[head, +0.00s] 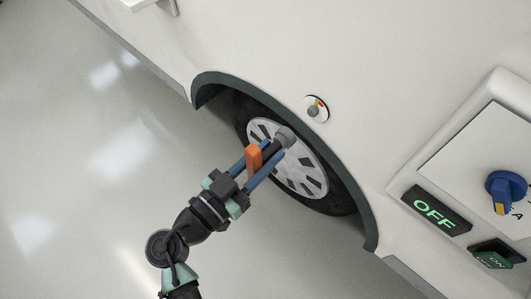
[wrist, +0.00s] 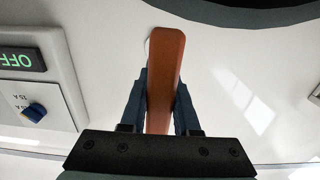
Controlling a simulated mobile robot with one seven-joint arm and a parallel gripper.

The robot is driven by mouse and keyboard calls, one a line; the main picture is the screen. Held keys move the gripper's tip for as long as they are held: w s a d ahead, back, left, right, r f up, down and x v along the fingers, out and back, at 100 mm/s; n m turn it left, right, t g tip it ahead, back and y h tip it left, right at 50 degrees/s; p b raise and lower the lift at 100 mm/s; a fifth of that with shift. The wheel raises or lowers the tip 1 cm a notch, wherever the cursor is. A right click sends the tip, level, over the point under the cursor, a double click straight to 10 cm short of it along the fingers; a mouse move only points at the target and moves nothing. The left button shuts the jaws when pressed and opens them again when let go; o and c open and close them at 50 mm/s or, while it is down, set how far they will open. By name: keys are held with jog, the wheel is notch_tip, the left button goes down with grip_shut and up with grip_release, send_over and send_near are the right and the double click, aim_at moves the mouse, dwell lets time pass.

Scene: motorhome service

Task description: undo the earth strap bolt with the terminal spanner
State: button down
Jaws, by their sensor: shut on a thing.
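My gripper (head: 272,150) is shut on the terminal spanner, whose orange handle (head: 254,159) shows between the blue fingers. A dark shaft leads to a grey round head (head: 285,137), which is in front of the wheel in the head view. In the wrist view the orange handle (wrist: 166,60) lies between the fingers (wrist: 162,90) and hides what is behind it. A small round white fitting (head: 316,108) with a grey knob and red and yellow marks is on the van wall above the wheel arch. It may hold the earth strap bolt. The spanner head appears apart from it.
The wheel (head: 308,178) sits in a dark arch (head: 215,83) close by my gripper. To the right are a panel with a blue rotary knob (head: 506,187), a lit OFF sign (head: 436,210) and an ON sign (head: 496,254). The floor (head: 80,170) at left is clear.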

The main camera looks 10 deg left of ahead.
aim_at(278, 144)
jog(key=shift+f+b, duration=0.15)
jog(key=shift+b, duration=0.2)
jog(key=shift+b+x, duration=0.8)
jog(key=shift+x, duration=2.05)
jog(key=shift+b, duration=0.75)
jog(key=shift+w+d, duration=0.2)
jog(key=shift+w, duration=0.05)
jog(key=shift+b+x, duration=0.4)
jog(key=shift+x, duration=0.55)
jog(key=shift+n+p, duration=0.6)
jog(key=shift+n, duration=0.6)
